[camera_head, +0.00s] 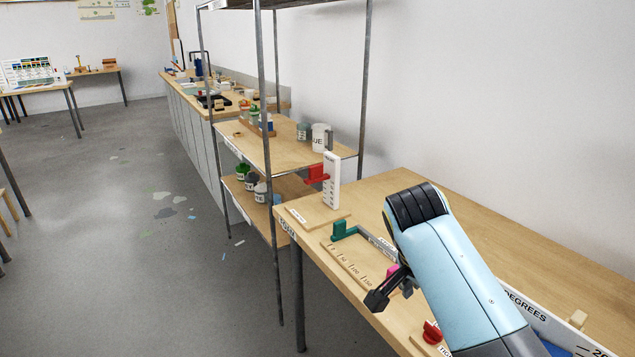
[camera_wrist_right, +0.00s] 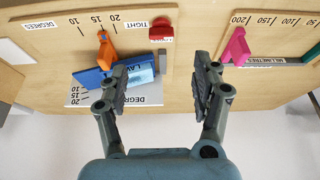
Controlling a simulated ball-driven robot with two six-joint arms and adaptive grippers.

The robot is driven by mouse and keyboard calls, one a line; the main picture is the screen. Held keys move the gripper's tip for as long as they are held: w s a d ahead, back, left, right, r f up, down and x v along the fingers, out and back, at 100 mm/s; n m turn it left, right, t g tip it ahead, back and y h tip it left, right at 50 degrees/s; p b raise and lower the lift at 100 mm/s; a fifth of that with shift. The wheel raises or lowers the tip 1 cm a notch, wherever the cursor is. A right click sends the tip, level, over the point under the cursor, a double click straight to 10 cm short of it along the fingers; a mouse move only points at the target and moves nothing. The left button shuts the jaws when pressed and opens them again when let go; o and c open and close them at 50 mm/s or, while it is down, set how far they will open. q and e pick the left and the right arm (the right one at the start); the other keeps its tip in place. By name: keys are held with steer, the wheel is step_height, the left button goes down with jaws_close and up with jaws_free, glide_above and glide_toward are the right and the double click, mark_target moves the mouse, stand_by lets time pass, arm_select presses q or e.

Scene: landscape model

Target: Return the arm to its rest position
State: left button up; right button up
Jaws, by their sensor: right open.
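My right arm (camera_head: 450,255), light blue with a black joint, reaches in from the lower right of the head view over the wooden table (camera_head: 385,195). My right gripper (camera_head: 390,291) hangs near the table's front edge, its dark fingers apart. In the right wrist view the gripper (camera_wrist_right: 162,85) is open, with nothing seen held between its fingers. The left finger overlaps a blue block (camera_wrist_right: 130,76) in the picture; I cannot tell whether they touch. My left gripper is not in view.
A pink pointer (camera_wrist_right: 238,46), red knob (camera_wrist_right: 161,30) and orange pointer (camera_wrist_right: 106,50) sit on marked boards near the gripper. A green piece (camera_head: 343,230) and white upright with a red piece (camera_head: 331,181) stand farther left. A metal-post shelf (camera_head: 280,150) stands beyond the table.

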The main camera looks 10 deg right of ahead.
steer(key=s+d+r+n+t+y, duration=0.1)
steer(key=s+r+n+y, duration=0.15)
steer(key=s+n, duration=0.7)
steer(key=s+r+n+t+y, duration=0.1)
steer(key=s+r+n, duration=0.3)
steer(key=s, duration=1.1)
step_height(320, 180, down, 38)
steer(key=s+d+g+b, duration=0.1)
steer(key=s+d+b, duration=0.2)
steer(key=b, duration=0.6)
steer(key=s+f+g+b, duration=0.1)
steer(key=s+f+b, duration=0.5)
steer(key=s+f, duration=1)
step_height(320, 180, down, 4)
steer(key=shift+s+d+r+g, duration=0.1)
steer(key=shift+s+d+g, duration=0.2)
steer(key=shift+d, duration=0.1)
steer(key=shift+s, duration=0.3)
